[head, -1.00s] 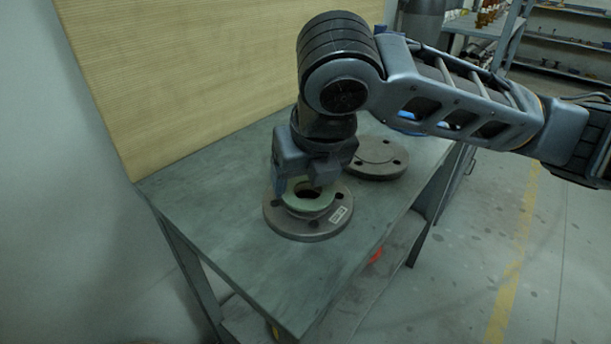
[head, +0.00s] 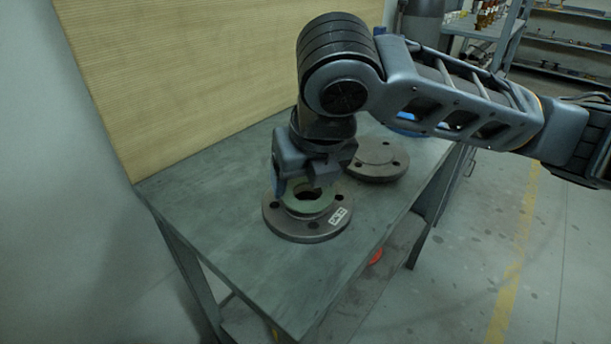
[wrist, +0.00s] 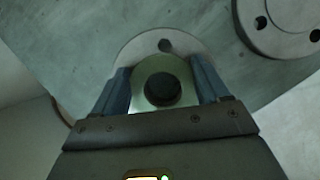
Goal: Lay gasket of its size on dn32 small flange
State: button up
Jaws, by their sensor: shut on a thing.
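The flange nearer me (head: 308,229) lies flat on the table, a grey-brown disc with bolt holes and a white label too small to read. The green ring gasket (head: 309,207) is over its middle, roughly centred; I cannot tell whether it touches the flange face. My gripper (head: 304,187) points down over the flange, shut on the gasket. In the wrist view the gasket (wrist: 177,68) sits between the two fingers (wrist: 162,88), with the flange (wrist: 148,44) behind it. The fingers and gasket hide part of the flange.
A second flange (head: 378,163) lies on the table (head: 210,215) behind and to the right; its edge also shows in the wrist view (wrist: 283,45). A ribbed tan panel (head: 200,70) stands along the table's back. The table's left part is clear.

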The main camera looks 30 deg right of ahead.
jog(key=o, duration=1)
jog(key=shift+s+a+f, duration=0.1)
jog(key=shift+s+f, duration=0.05)
jog(key=shift+f, duration=0.7)
jog(key=shift+r, duration=0.1)
jog(key=v, duration=0.3)
jog(key=p+v, duration=0.1)
jog(key=v, duration=0.2)
jog(key=w+v, duration=0.1)
jog(key=v, duration=0.2)
jog(key=shift+r, duration=0.2)
